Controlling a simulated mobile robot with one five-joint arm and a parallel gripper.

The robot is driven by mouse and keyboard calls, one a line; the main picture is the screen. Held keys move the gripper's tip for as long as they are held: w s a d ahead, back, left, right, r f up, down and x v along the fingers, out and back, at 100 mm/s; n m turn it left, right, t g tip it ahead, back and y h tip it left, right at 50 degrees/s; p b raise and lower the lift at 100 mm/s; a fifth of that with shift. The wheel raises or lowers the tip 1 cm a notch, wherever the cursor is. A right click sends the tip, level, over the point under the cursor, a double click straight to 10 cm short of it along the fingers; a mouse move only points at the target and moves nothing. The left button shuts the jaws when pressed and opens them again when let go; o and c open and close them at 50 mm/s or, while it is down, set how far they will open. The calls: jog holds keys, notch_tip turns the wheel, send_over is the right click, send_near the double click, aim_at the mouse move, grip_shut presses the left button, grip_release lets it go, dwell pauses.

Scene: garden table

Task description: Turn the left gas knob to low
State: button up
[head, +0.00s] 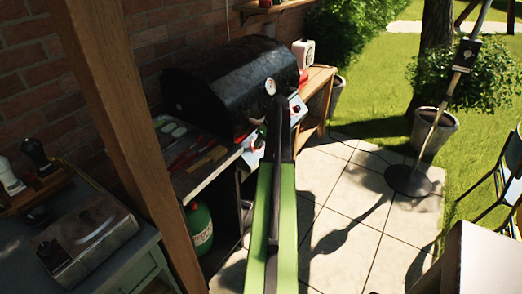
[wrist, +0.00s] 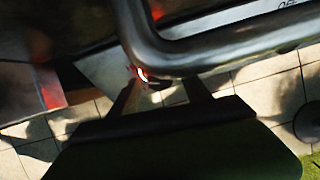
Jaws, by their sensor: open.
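The black grill (head: 215,85) stands against the brick wall, with a pale control panel (head: 252,150) along its front. My green arm reaches towards it and covers the middle of the panel. One dark knob (head: 295,109) shows right of my arm; the left knob cannot be made out in the head view. In the wrist view a red-and-white lit knob mark (wrist: 141,73) shows below a thick metal handle (wrist: 185,55), near the left finger. Which knob it belongs to is unclear. My gripper (wrist: 165,92) is open, its fingers apart below the handle; contact cannot be told.
A side shelf (head: 195,180) with red tools is left of the grill, above a green gas bottle (head: 200,228). A wooden post (head: 130,130) stands at the left front. A patio heater (head: 420,160) and chair (head: 500,185) are right. Paving (head: 345,225) is clear between.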

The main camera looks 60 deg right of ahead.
jog(key=shift+c, duration=0.4)
grip_shut()
jog(key=shift+a+f+n+h, duration=0.2)
jog(key=shift+n+h, duration=0.4)
jog(key=shift+n, duration=0.6)
jog(key=n+b, duration=0.1)
jog(key=n, duration=0.1)
jog(key=n+h+b, duration=0.1)
jog(key=n, duration=0.1)
jog(key=shift+s+a+t, duration=0.15)
jog(key=shift+t, duration=0.25)
jog(key=n+b, duration=0.1)
jog(key=n, duration=0.1)
jog(key=n+t+h+b, duration=0.1)
jog(key=shift+f+n+h, duration=0.15)
jog(key=shift+n+h, duration=0.15)
jog(key=shift+n, duration=0.1)
jog(key=shift+s+n+t+h+b, duration=0.1)
jog(key=shift+n+t+h+b, duration=0.2)
jog(key=shift+n+t+b, duration=0.8)
jog(key=shift+n+g, duration=0.4)
jog(key=shift+n, duration=0.1)
